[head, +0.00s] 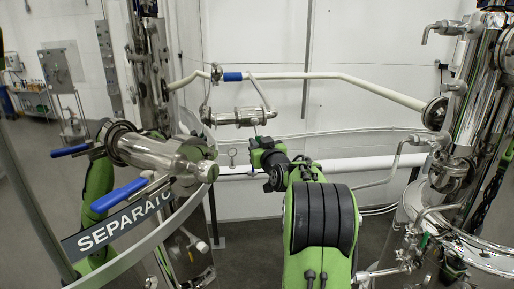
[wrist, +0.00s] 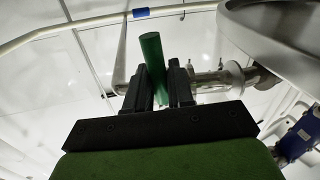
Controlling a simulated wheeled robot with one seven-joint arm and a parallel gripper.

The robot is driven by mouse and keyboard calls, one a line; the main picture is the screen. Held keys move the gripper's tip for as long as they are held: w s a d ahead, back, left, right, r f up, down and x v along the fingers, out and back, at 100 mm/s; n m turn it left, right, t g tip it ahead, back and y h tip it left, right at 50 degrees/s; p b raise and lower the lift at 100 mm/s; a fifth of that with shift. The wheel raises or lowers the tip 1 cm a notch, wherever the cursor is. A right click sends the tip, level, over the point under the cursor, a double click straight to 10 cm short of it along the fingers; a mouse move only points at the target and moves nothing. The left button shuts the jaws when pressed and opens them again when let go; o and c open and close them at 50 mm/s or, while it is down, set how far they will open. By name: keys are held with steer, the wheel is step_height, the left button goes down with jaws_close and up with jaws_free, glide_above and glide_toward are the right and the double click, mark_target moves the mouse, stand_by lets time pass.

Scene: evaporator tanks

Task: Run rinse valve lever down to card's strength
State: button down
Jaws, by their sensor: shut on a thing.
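A green round bar (wrist: 152,52), which looks like a lever handle, stands between the black fingers of my gripper (wrist: 158,90) in the wrist view. The fingers are shut on it, and its upper end sticks out past them. Where it joins a valve is hidden. In the head view my gripper (head: 257,146) is at the centre, just below a horizontal glass and steel pipe piece (head: 240,117); the bar cannot be made out there. I cannot make out a card with a strength on it in either view.
Two blue-handled levers (head: 118,194) (head: 70,151) are on the steel fitting at left, above a SEPARATOR sign (head: 115,222). A pale pipe with a blue band (head: 232,77) crosses behind. Shiny tanks and piping (head: 480,100) stand close at right.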

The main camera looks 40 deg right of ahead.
steer(key=shift+s+d+f+n+b, duration=0.15)
steer(key=shift+d+n+b, duration=0.25)
steer(key=shift+n+b, duration=0.45)
steer(key=shift+s+d+r+n+b, duration=0.25)
steer(key=shift+d+r+n+b, duration=0.45)
steer(key=shift+n, duration=0.65)
steer(key=shift+s+d+r+n+b, duration=0.3)
steer(key=shift+d+n+b, duration=0.15)
steer(key=shift+n+b, duration=0.75)
steer(key=shift+s+d+r+n+b, duration=0.25)
steer(key=shift+d+r+n+b, duration=0.35)
steer(key=shift+n, duration=0.9)
steer(key=shift+f, duration=0.1)
steer(key=c, duration=1.1)
jaws_free()
steer(key=shift+c, duration=0.2)
steer(key=shift+s+a, duration=0.1)
